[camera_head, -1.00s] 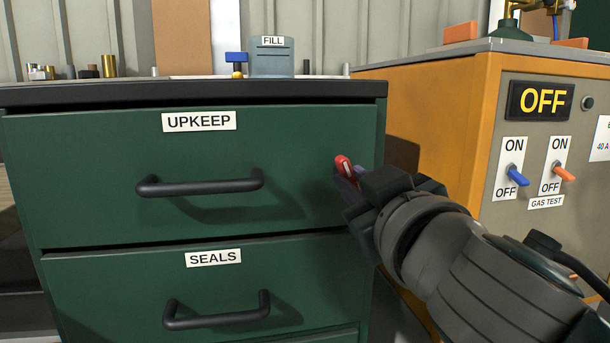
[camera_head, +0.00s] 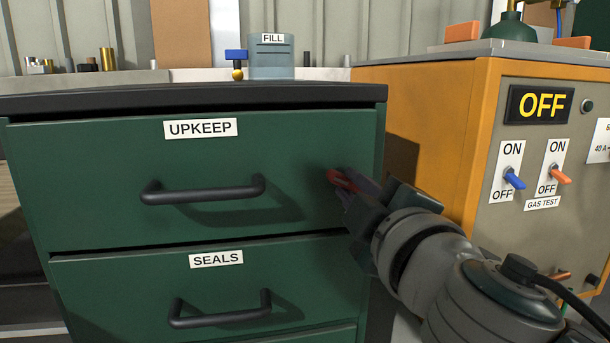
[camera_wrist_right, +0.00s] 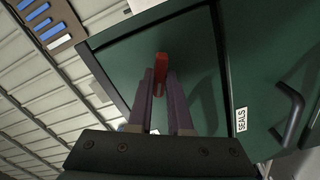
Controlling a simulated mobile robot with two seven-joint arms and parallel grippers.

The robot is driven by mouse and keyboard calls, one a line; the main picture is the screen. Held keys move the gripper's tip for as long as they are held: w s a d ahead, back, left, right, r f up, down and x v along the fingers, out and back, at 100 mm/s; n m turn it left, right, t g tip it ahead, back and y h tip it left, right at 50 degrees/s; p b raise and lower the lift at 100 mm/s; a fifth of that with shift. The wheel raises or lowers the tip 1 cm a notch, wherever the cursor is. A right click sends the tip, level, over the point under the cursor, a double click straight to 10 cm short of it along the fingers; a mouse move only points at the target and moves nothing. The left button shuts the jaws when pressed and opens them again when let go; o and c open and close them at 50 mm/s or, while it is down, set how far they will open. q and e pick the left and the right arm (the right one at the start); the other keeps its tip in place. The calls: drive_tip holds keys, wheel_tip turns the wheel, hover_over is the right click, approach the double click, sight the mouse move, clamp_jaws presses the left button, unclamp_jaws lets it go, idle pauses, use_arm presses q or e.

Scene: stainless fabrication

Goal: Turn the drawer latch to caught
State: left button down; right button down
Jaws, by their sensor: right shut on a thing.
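The red drawer latch (camera_head: 338,178) is at the right side of the green UPKEEP drawer front (camera_head: 290,150). My right gripper (camera_head: 352,188) comes from the lower right and is shut on the latch. In the head view the latch lies slanted, its left end higher, partly covered by the fingers. In the right wrist view the red latch (camera_wrist_right: 161,68) shows between the tips of the two fingers, against the green front. The marking on the latch cannot be read now. My left gripper is in neither view.
The black UPKEEP handle (camera_head: 204,190) is left of the latch. The SEALS drawer (camera_head: 120,290) is below. An orange cabinet (camera_head: 440,120) with switches and an OFF display stands close on the right. A FILL container (camera_head: 270,60) stands behind the worktop.

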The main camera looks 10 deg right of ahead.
drive_tip(key=shift+n, duration=0.6)
drive_tip(key=shift+r+n+p, duration=0.1)
drive_tip(key=shift+n+p, duration=0.4)
drive_tip(key=shift+n, duration=1.6)
drive_tip(key=c, duration=0.7)
unclamp_jaws()
